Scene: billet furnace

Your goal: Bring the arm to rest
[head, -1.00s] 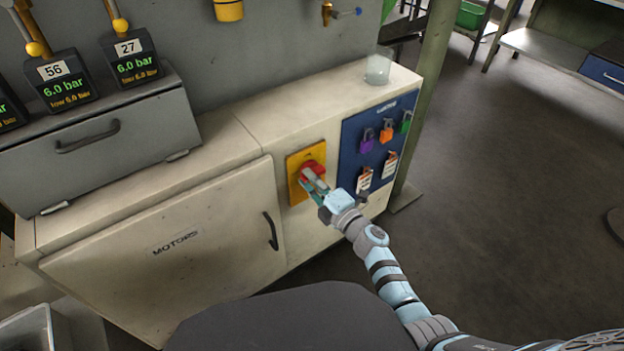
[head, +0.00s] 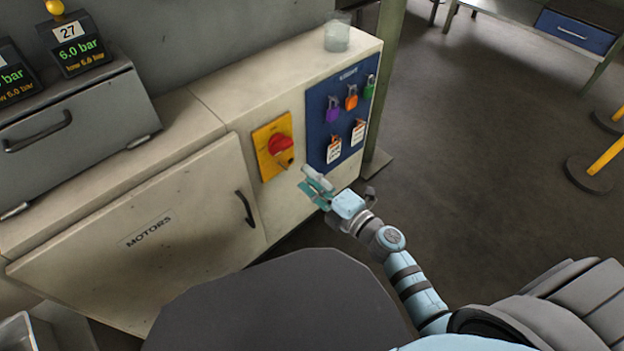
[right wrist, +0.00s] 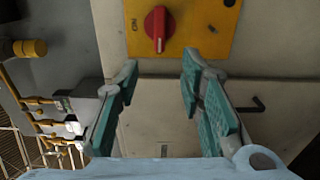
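My right arm reaches in from the lower right in the head view. Its gripper (head: 312,187) is in front of the cabinet, apart from the red rotary switch (head: 280,144) on its yellow plate (head: 262,134). In the right wrist view the two teal fingers of the gripper (right wrist: 161,98) stand wide apart with nothing between them. The red switch (right wrist: 157,28) and yellow plate (right wrist: 200,12) are beyond the fingertips there. My left gripper is in neither view.
The cream cabinet has a door (head: 150,235) marked MOTORS with a black handle (head: 245,208). A blue board (head: 318,120) holds coloured padlocks and tags. A clear glass (head: 337,37) stands on top.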

